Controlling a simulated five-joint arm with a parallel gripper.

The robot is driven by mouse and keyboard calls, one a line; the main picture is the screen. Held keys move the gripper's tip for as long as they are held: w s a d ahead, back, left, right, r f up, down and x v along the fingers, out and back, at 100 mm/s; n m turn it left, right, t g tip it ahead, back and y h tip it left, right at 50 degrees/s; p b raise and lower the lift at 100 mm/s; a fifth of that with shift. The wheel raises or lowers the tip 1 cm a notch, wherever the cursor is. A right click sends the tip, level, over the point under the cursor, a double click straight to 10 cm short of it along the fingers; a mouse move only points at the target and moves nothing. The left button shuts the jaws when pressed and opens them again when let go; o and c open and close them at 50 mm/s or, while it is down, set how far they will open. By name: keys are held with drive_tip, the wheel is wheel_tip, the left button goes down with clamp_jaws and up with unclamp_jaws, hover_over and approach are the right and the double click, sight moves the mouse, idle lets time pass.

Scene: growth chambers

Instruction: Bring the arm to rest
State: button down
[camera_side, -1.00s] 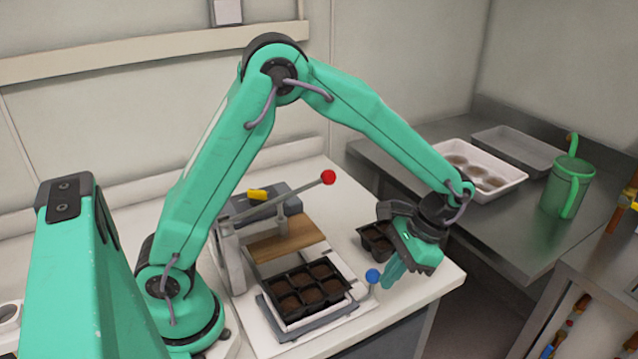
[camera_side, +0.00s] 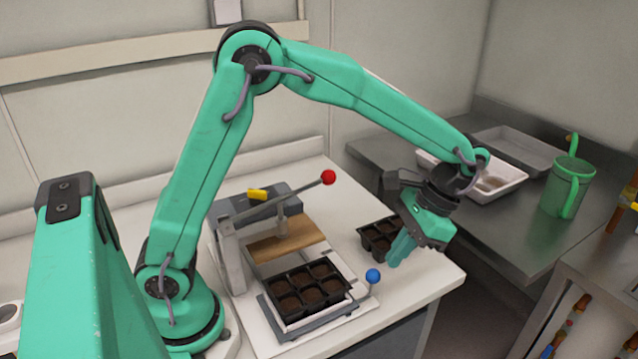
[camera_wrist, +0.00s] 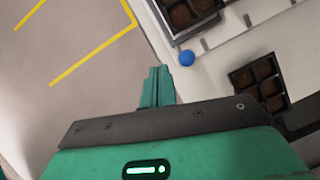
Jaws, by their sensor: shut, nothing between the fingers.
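My gripper (camera_side: 401,248) is in the side view, at the right end of the white bench, its fingers pointing down. The teal fingers are together with nothing between them. The closed fingers also show in the wrist view (camera_wrist: 157,87). My arm is bent high at the elbow and reaches out to the right. The gripper appears beside a small black cell tray (camera_side: 377,240), which it partly hides. I cannot tell from the side view how high the fingertips are above the bench.
A press with a red-knobbed lever (camera_side: 328,177) holds a black soil-filled tray (camera_side: 306,286). A blue knob (camera_side: 373,275) stands at its front right. On the steel counter are a white tray (camera_side: 508,186), a grey tray (camera_side: 520,150) and a green watering can (camera_side: 567,190).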

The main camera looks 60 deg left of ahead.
idle(0.3)
drive_tip(key=s+a+r+n+t+h, duration=0.1)
drive_tip(key=s+a+r+n+t, duration=0.2)
drive_tip(key=s+a+r+t, duration=0.6)
drive_tip(key=shift+s+a+t+h, duration=0.3)
drive_tip(key=shift+s+a+t, duration=0.5)
drive_tip(key=shift+s+a, duration=1.1)
drive_tip(key=shift+s+d+r, duration=0.15)
drive_tip(key=shift+s+d, duration=0.1)
drive_tip(key=shift+d, duration=0.2)
